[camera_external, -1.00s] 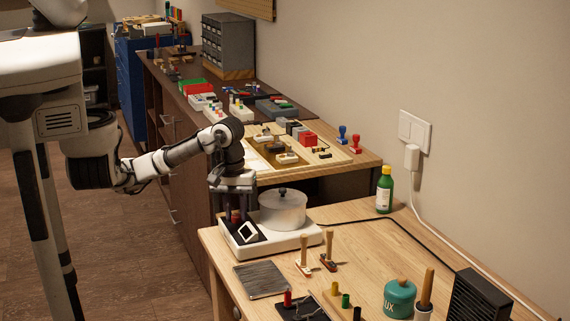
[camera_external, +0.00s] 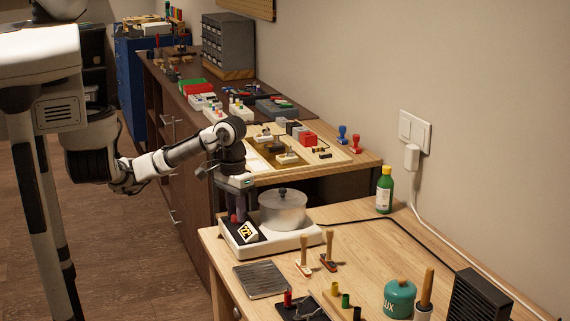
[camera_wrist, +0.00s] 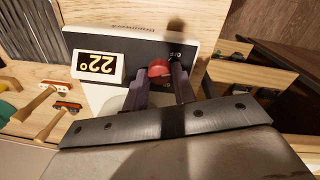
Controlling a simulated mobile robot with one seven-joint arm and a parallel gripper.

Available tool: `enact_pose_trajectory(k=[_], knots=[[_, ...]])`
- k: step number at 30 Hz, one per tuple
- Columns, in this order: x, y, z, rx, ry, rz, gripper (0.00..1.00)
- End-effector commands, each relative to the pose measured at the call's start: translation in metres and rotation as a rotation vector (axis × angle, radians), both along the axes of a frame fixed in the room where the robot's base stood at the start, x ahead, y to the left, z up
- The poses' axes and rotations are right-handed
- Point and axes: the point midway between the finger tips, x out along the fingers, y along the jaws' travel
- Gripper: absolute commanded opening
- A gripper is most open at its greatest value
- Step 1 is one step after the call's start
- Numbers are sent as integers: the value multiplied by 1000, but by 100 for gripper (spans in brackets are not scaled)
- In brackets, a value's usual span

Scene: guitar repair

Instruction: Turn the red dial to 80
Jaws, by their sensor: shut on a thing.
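The red dial (camera_wrist: 159,72) is on the white hot plate (camera_external: 287,241). In the wrist view my gripper (camera_wrist: 163,78) is shut on the dial, one finger on each side of it. The dial's display (camera_wrist: 98,66) is lit and reads 22°. In the external view the display (camera_external: 247,233) is lit beside my gripper (camera_external: 237,214), which points down at the plate's left end. A lidded metal pot (camera_external: 283,211) stands on the hot plate. The dial is mostly hidden by the fingers in the external view.
On the light wooden table are a dark ribbed pad (camera_external: 261,279), small wooden-handled tools (camera_external: 328,250), a teal pot (camera_external: 399,298) and a green bottle (camera_external: 384,190). A dark cabinet bench (camera_external: 205,105) with several parts stands behind. The table's left edge is close to the hot plate.

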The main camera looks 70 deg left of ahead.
Motion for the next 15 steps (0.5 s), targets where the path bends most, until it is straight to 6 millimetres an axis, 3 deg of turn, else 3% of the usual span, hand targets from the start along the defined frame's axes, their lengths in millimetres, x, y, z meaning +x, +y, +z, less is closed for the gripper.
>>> enact_pose_trajectory(k=[15], knots=[[2,0,1,-1,-2,-490,4]])
